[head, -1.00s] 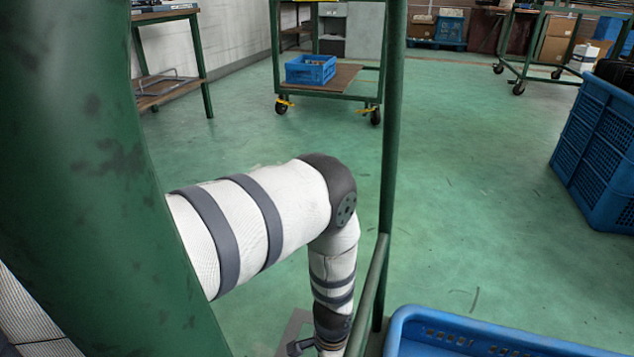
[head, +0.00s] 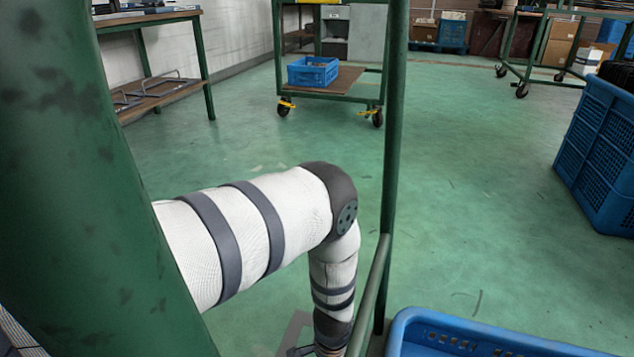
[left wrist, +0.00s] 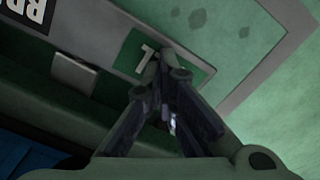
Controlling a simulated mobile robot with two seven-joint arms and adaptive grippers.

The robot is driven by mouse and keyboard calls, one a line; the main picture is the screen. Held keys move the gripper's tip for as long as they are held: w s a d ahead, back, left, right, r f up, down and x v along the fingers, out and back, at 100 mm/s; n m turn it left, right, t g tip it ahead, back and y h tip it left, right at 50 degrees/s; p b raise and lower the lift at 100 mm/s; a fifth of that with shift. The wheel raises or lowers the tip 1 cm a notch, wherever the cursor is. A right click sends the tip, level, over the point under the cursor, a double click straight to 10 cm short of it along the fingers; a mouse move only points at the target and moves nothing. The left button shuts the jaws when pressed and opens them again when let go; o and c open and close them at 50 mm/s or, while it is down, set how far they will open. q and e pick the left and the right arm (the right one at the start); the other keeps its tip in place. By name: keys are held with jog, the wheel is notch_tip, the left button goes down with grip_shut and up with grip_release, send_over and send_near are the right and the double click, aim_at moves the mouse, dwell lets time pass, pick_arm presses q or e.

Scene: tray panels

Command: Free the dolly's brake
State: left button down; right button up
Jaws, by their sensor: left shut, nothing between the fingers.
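In the left wrist view, my left gripper (left wrist: 161,72) is shut and empty, its fingertips in front of a green square with a white mark (left wrist: 140,48). I cannot tell whether they touch it. The square lies on a pale grey plate (left wrist: 112,30). A black label with white letters, cut off by the edge and seeming to read "BR", shows at upper left (left wrist: 32,12). A small grey tab (left wrist: 75,73) sits left of the fingers; I cannot tell whether it is the brake. In the head view my left arm reaches down behind the thick green post (head: 75,190). My right gripper is out of view.
A thin green post (head: 393,130) and a rail (head: 372,290) stand right of my arm. A blue crate (head: 470,330) is at lower right, with a taller blue crate stack (head: 600,150) beyond. A wheeled green cart (head: 335,95) stands further back. Open green floor lies between.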

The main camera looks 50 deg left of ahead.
pick_arm(q)
jog(key=shift+f, duration=0.1)
notch_tip(320, 180, up, 7)
jog(key=p, duration=0.5)
dwell(0.4)
